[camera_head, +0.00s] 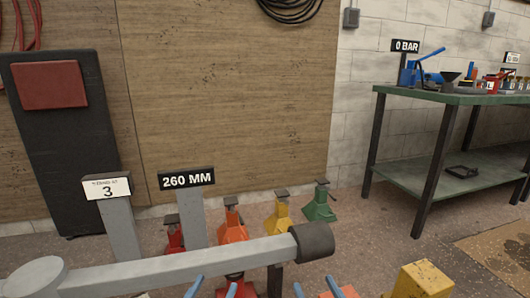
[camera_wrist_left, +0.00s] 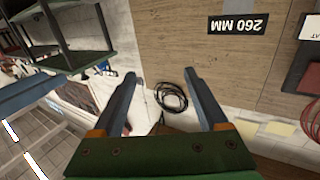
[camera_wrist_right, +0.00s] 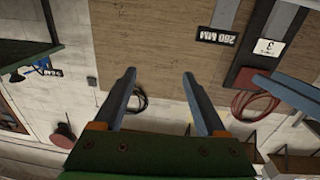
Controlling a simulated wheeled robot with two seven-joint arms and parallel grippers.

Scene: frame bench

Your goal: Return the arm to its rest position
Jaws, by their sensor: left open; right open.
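My left gripper (camera_head: 213,288) shows only as two blue fingertips at the bottom edge of the head view. In the left wrist view its fingers (camera_wrist_left: 163,80) are spread apart with nothing between them. My right gripper (camera_head: 314,288) is to its right at the same bottom edge, again only fingertips. In the right wrist view its fingers (camera_wrist_right: 158,74) are apart and empty. Both wrist views look upside down toward the wall, with no object close to the fingers. Most of both arms is hidden in the head view.
A long grey bar (camera_head: 175,268) with a dark round end (camera_head: 313,241) crosses the lower front. Red, orange, yellow and green stands (camera_head: 320,205) are behind it, near the 260 MM sign (camera_head: 187,179). A green-topped bench (camera_head: 455,96) is at right. A yellow block (camera_head: 425,280) is at lower right.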

